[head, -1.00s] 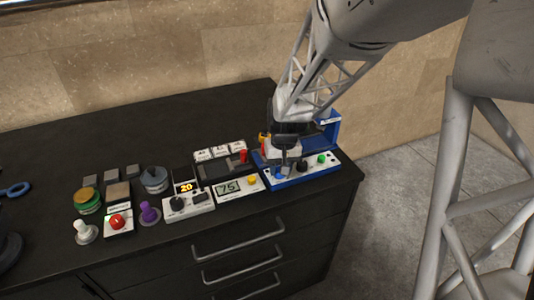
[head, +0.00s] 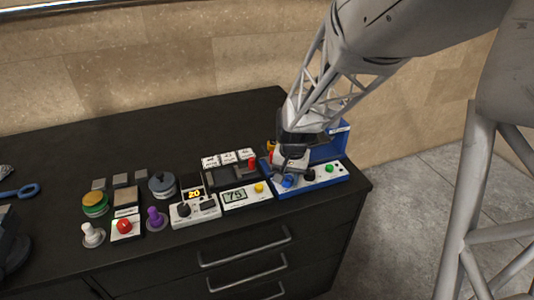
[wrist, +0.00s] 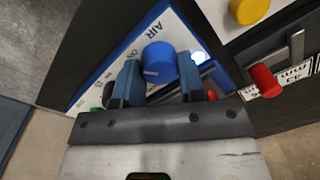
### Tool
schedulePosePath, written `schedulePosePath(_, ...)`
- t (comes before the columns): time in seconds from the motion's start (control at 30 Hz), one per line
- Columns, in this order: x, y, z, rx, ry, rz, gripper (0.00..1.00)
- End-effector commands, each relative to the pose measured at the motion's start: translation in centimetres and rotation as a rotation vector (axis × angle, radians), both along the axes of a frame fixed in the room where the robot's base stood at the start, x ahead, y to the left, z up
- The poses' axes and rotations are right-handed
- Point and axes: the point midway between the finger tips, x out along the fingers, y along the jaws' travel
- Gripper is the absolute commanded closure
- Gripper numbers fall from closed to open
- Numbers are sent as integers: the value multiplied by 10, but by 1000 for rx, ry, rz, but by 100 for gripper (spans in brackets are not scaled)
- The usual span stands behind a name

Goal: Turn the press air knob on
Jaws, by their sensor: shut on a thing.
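The blue press (head: 318,179) stands at the right end of the black counter, with a white front panel. Its blue air knob (wrist: 159,60) has a pale pointer line and sits beside the printed word AIR in the wrist view. ON is printed to the left of the knob there. In the head view the knob (head: 288,181) shows low at the panel's left end. My gripper (wrist: 160,72) has one finger on each side of the knob and is shut on it. The fingers hide part of the panel and other labels.
On the press panel, a black knob (head: 310,174) and a green button (head: 329,168) lie right of the blue knob. A white display box with a yellow button (head: 259,188) stands close on the left. The counter's right edge is near the press.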

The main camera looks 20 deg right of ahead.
Motion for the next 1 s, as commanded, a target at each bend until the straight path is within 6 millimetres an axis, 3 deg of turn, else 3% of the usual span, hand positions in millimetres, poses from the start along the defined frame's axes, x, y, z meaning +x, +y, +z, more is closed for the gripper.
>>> schedulePosePath(0.03, 0, 0, 0, -1, -1, 0, 87)
schedulePosePath(0.07, 0, 0, 0, -1, -1, 0, 59)
schedulePosePath(0.2, 0, 0, 0, -1, -1, 1, 38)
schedulePosePath(0.67, 0, 0, 7, -1, -1, 1, 38)
schedulePosePath(1.0, -1, -2, 45, -1, -3, 0, 38)
